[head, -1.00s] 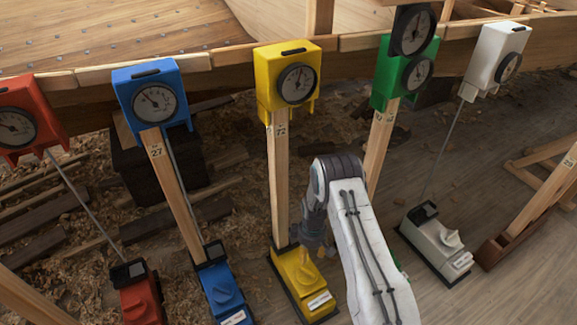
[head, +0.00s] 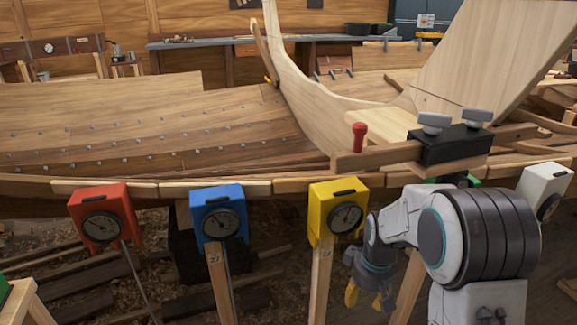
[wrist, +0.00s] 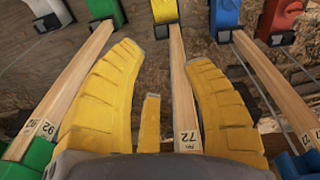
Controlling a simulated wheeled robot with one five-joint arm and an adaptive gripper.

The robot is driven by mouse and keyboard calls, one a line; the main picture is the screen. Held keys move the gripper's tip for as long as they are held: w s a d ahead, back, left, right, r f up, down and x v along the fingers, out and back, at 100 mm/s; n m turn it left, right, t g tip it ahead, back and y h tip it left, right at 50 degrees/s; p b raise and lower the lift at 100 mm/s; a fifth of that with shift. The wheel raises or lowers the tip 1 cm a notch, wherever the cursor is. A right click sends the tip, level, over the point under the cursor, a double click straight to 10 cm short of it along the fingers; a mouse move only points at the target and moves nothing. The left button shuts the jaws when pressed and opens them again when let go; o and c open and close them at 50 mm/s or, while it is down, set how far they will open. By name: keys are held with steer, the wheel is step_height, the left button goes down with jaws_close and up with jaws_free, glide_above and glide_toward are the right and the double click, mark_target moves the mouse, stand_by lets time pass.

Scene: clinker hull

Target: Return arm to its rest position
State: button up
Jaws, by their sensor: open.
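My arm is folded up at the right of the head view, with its wrist bent downward. My gripper (head: 367,298) hangs from it, with yellow fingers spread apart, just right of the wooden post under the yellow gauge box (head: 338,208). In the wrist view my gripper (wrist: 164,55) is open and holds nothing. The post marked 72 (wrist: 182,90) runs between the fingers in the picture, ending at a yellow foot (wrist: 165,12). I cannot tell how far the post is from the fingers.
A red gauge box (head: 104,217), a blue one (head: 218,213) and a white one (head: 545,185) line the hull edge. A green one (head: 440,181) is mostly hidden behind my arm. A black clamp (head: 455,144) sits on the hull. Posts and thin rods stand below the boxes.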

steer(key=s+r+m+t+p, duration=0.1)
steer(key=s+r+m+p, duration=0.1)
steer(key=s+r+p, duration=0.5)
steer(key=s+r+m+p, duration=0.2)
steer(key=s+r+p, duration=0.6)
steer(key=s+r, duration=0.8)
step_height(320, 180, up, 6)
steer(key=shift+t, duration=0.4)
steer(key=shift+a, duration=0.15)
